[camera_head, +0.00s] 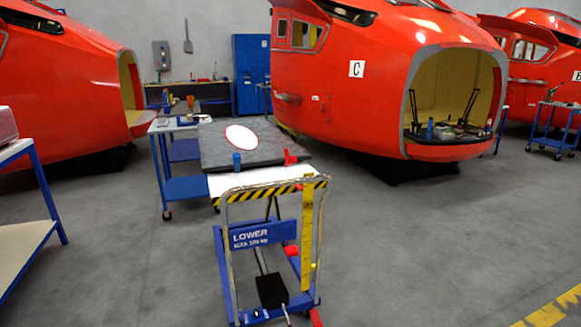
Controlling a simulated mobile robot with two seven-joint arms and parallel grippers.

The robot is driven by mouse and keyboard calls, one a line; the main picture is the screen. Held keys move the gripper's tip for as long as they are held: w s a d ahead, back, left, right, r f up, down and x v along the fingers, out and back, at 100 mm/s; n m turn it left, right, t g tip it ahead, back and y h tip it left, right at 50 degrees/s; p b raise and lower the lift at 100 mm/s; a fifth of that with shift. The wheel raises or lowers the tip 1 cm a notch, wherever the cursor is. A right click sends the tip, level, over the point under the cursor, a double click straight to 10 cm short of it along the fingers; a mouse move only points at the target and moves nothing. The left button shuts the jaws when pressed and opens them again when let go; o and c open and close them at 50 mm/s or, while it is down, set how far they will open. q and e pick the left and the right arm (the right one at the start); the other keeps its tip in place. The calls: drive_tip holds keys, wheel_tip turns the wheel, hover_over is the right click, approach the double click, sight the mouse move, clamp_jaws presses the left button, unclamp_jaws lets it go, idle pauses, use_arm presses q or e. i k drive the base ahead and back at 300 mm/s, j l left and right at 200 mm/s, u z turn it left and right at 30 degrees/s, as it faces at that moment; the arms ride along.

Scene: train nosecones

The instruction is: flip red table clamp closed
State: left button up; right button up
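A red table clamp (290,157) stands at the right edge of the grey panel (215,151) on the lift table. It is small in view, and I cannot tell whether its lever is up or down. A blue clamp or block (237,160) is at the panel's front edge, left of the red one. The panel has a white oval with a red rim (241,135). Neither of my grippers shows in the head view.
The lift trolley (262,238) has a striped handle frame facing me. A workbench (20,245) stands at the left edge. Large red nosecones (350,100) stand behind. The grey floor (430,250) at the front right is clear.

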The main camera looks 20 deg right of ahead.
sight(292, 160)
drive_tip(key=i+l+u, duration=0.1)
drive_tip(key=i+l, duration=0.35)
drive_tip(key=l, duration=0.2)
drive_tip(key=i+l+u, duration=0.15)
drive_tip(key=i+l, duration=0.25)
drive_tip(key=l, duration=0.25)
drive_tip(key=i+l+u, duration=0.15)
drive_tip(key=l, duration=0.2)
drive_tip(key=i+l, duration=0.2)
drive_tip(key=l, duration=0.2)
drive_tip(key=i+l+u, duration=0.15)
drive_tip(key=l, duration=0.2)
drive_tip(key=i, duration=0.05)
